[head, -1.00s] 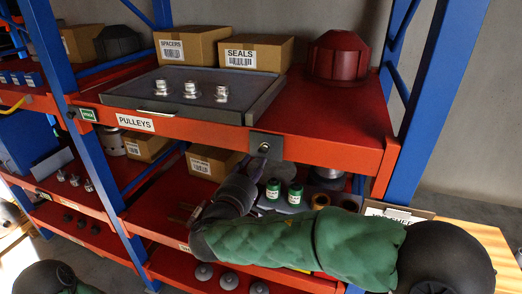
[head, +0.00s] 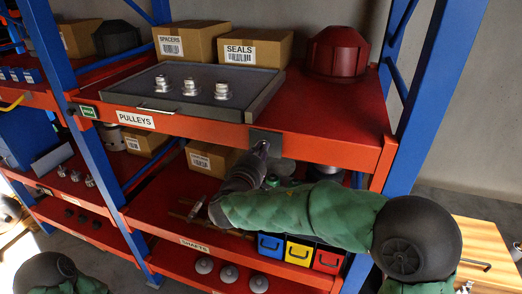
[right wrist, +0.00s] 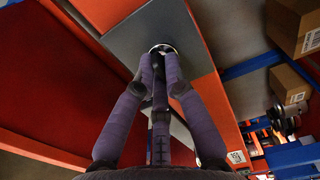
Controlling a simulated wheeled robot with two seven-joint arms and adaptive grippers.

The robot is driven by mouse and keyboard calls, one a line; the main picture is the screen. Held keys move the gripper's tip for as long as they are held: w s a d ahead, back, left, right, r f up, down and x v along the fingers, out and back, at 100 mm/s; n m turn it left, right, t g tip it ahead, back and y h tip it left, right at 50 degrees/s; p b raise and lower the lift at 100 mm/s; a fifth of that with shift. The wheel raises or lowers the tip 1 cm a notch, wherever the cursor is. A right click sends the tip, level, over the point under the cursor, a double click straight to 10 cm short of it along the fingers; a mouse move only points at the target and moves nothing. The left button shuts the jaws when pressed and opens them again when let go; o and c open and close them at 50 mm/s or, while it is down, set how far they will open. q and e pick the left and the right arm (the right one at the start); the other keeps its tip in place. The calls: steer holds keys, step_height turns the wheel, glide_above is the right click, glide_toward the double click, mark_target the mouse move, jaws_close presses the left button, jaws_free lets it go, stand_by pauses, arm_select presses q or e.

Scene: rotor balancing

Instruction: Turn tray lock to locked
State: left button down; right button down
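The tray lock is a grey plate (head: 262,136) on the front of the red shelf beam, right of the PULLEYS label. In the right wrist view the plate (right wrist: 150,30) bears a round fitting with a bright ring (right wrist: 162,48). My right gripper (head: 262,148) reaches it from below. Its dark fingertips (right wrist: 161,62) lie close together at the fitting, closed about the small lock piece, which they mostly hide. The lock's turn angle cannot be read. The pulley tray (head: 240,112) sits above, left of the lock, holding three metal pulleys (head: 191,87). My left gripper is out of view.
SPACERS (head: 184,42) and SEALS (head: 258,50) boxes stand behind the tray, with a dark red housing (head: 336,52) to the right. A blue upright (head: 420,90) flanks the shelf. Blue, yellow and red bins (head: 299,252) stand below my right arm.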

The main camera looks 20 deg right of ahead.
stand_by(0.4)
steer(key=n+b, duration=0.2)
steer(key=n, duration=0.6)
steer(key=shift+a, duration=0.1)
steer(key=shift+w+f+n+p, duration=0.15)
steer(key=shift+n+p, duration=0.8)
steer(key=shift+n, duration=1.55)
steer(key=shift+s+f+n+p, duration=0.1)
steer(key=shift+n+p, duration=0.85)
steer(key=shift+n, duration=1.55)
